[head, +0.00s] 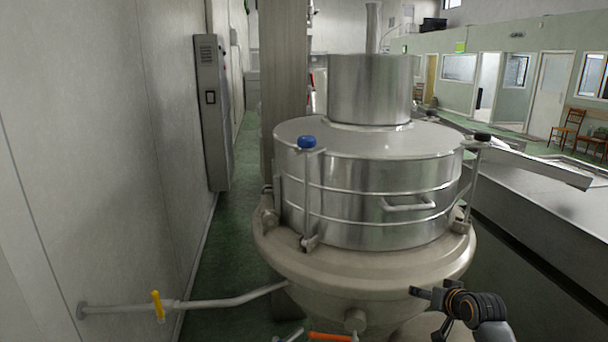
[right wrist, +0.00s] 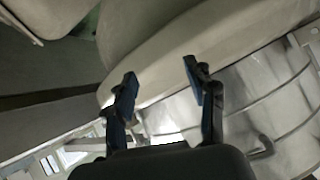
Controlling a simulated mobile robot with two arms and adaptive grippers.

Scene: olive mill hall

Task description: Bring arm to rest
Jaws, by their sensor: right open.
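My right gripper (head: 430,296) is at the lower right of the head view, close to the beige lower bowl (head: 365,275) of a large steel machine. In the right wrist view the right gripper (right wrist: 160,82) has its two dark fingers spread apart with nothing between them. The beige curved rim of the machine (right wrist: 215,42) lies beyond the fingertips there. I cannot tell whether the fingers touch it. My left gripper is not clearly visible in either view.
The steel drum (head: 370,190) has a side handle (head: 407,204) and a blue-knobbed clamp (head: 307,142). A pipe (head: 225,302) with a yellow valve lever (head: 157,305) runs from the left wall. An orange handle (head: 330,337) shows at the bottom. A long metal trough (head: 540,205) stands right.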

